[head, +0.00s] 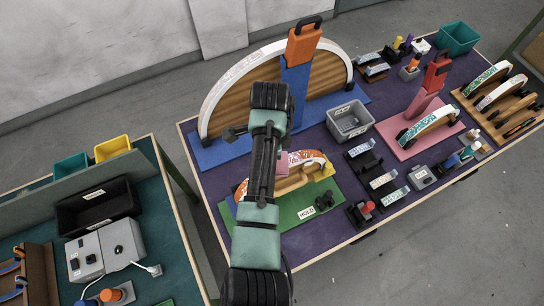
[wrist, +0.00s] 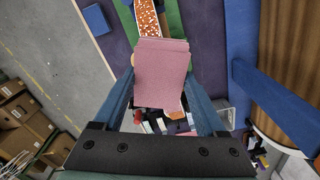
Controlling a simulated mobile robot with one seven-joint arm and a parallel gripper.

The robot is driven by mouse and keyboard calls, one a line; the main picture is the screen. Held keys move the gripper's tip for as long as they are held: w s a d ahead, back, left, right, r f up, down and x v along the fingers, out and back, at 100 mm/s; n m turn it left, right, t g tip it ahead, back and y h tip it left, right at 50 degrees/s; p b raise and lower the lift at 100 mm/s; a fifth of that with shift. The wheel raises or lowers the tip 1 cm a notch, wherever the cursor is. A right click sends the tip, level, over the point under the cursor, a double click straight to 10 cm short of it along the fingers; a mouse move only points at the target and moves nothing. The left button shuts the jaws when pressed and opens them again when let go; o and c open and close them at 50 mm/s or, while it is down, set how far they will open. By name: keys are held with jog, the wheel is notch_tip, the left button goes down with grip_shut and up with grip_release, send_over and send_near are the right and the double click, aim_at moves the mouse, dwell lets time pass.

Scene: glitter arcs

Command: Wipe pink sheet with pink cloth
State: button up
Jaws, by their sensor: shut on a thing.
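My gripper (wrist: 160,88) is shut on the pink cloth (wrist: 161,62), which shows as a flat pink piece between the two blue fingers in the wrist view. In the head view my arm hides most of the gripper; a small pink patch (head: 283,161) beside the arm looks like the cloth. The gripper is above the table, near the orange-patterned arc and away from the pink sheet. The pink sheet (head: 392,146) lies at the right of the table. A white arc with green pattern (head: 428,124) and a pink post with a red handled top (head: 436,75) stand on it.
A large wooden arc with a white rim (head: 222,92) and orange-topped blue post (head: 303,42) stand behind my arm. The orange-patterned arc (head: 310,158) stands on a green sheet (head: 297,205). A grey bin (head: 349,121) and several small holders lie between it and the pink sheet.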

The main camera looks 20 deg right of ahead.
jog(key=shift+r+p, duration=0.8)
jog(key=shift+r, duration=2.7)
